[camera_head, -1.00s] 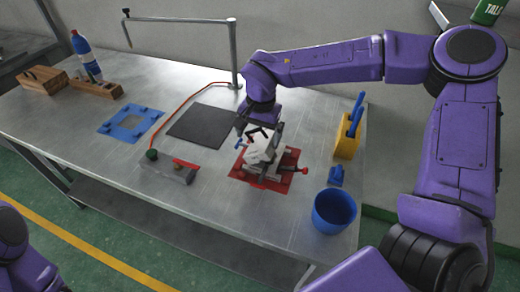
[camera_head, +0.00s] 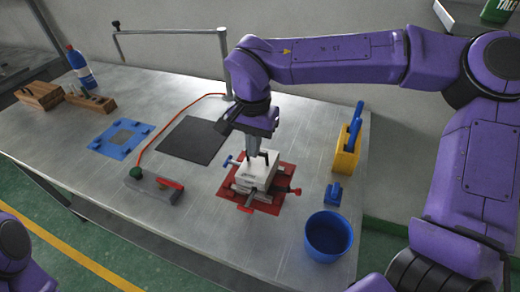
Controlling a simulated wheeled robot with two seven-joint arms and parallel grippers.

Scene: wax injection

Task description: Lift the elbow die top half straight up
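The elbow die (camera_head: 259,180) is a pale, blocky piece with dark parts, sitting on a red base plate (camera_head: 271,205) on the metal table. The seam between the die halves is too small to make out. My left gripper is out of view.
A blue bucket (camera_head: 329,240), a small blue block (camera_head: 333,194) and a yellow holder (camera_head: 347,152) stand to the right. A grey bar with a red handle (camera_head: 157,186), a black mat (camera_head: 193,139) and a blue frame (camera_head: 104,136) lie to the left.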

